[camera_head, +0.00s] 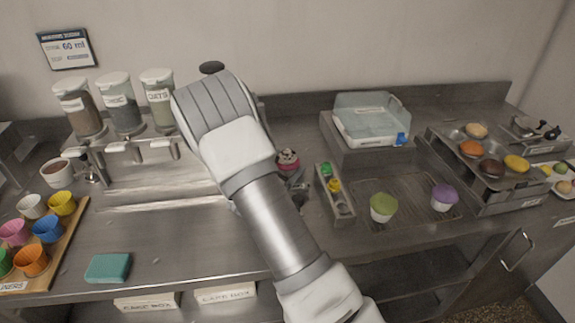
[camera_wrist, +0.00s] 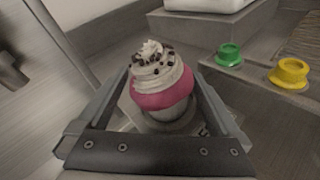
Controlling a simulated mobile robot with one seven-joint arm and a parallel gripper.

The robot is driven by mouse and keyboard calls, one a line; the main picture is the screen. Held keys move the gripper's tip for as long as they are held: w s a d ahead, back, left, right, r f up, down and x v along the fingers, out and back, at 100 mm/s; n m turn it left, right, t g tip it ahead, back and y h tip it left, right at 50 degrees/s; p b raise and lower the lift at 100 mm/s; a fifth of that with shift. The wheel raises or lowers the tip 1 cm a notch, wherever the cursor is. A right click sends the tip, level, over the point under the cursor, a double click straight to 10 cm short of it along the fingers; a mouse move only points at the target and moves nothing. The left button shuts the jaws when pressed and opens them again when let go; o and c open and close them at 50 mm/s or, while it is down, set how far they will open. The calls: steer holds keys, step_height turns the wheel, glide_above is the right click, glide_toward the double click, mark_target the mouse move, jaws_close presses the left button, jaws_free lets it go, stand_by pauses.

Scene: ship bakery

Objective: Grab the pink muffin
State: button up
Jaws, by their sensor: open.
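The pink muffin (camera_wrist: 163,85) has a pink body, white swirled frosting and dark chips on top. In the wrist view it stands upright between the two open fingers of my gripper (camera_wrist: 165,95), with a gap showing on the left side; I cannot tell whether the right finger touches it. In the head view the muffin (camera_head: 288,160) shows just right of my arm, near the middle of the counter. My gripper's fingers (camera_head: 297,188) are mostly hidden behind my arm there. The muffin's base sits on a round grey support, partly hidden.
A narrow tray (camera_head: 325,207) with green (camera_head: 327,170) and yellow (camera_head: 334,185) pieces stands close on the right. Beyond it, a wire rack (camera_head: 405,190) holds a green cup (camera_head: 383,207) and a purple one (camera_head: 444,197). Dispensers (camera_head: 121,103) stand at the left.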

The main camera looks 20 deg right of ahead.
steer(key=c, duration=0.8)
